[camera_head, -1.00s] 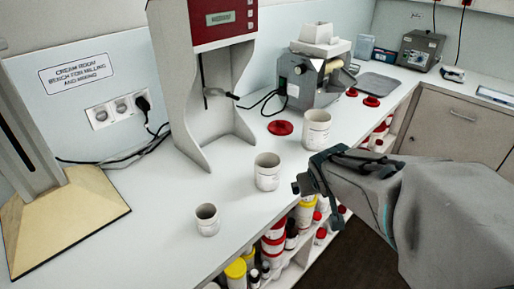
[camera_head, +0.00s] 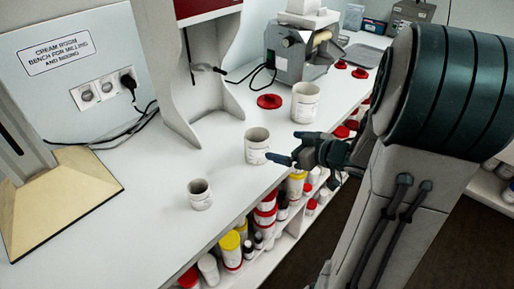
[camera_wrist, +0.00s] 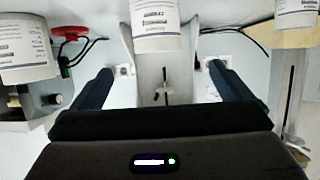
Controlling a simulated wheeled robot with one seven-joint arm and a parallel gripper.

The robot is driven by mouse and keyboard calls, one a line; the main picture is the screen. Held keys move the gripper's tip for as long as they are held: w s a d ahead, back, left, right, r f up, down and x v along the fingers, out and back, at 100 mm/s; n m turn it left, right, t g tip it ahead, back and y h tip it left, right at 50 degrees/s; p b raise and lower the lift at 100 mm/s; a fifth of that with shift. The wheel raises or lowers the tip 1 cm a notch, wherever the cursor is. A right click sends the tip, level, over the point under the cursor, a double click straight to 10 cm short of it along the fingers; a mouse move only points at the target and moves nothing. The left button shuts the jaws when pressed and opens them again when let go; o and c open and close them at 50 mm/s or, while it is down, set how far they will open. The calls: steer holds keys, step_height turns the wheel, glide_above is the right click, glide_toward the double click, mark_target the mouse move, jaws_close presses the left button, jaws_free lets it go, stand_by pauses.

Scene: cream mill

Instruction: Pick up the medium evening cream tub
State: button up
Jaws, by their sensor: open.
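Three open, whitish labelled tubs stand upright in a row on the bench. The medium tub (camera_head: 257,147) is the middle one, and it also shows at the top middle of the wrist view (camera_wrist: 155,28). My gripper (camera_head: 288,147) is open and level just right of this tub, its fingers pointing at it. One fingertip appears to overlap the tub's lower right edge in the head view. In the wrist view, the tub lies between the lines of my two spread fingers (camera_wrist: 160,72). Nothing is held. Whether a finger touches the tub is unclear.
The smaller tub (camera_head: 200,195) stands nearer left, the larger tub (camera_head: 305,104) farther right. A red lid (camera_head: 269,101) lies behind. A tall stand (camera_head: 205,90) and a grey mill (camera_head: 297,55) are at the back. A stocked shelf (camera_head: 285,243) lies below the bench edge.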

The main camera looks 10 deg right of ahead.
glide_toward(249, 134)
steer(key=f, duration=0.1)
steer(key=shift+r+x, duration=0.2)
steer(key=shift+x, duration=1.2)
steer(key=shift+r+x, duration=0.25)
steer(key=shift+x, duration=1.2)
steer(key=shift+w+a, duration=0.1)
steer(key=shift+a, duration=0.05)
steer(key=c, duration=1.3)
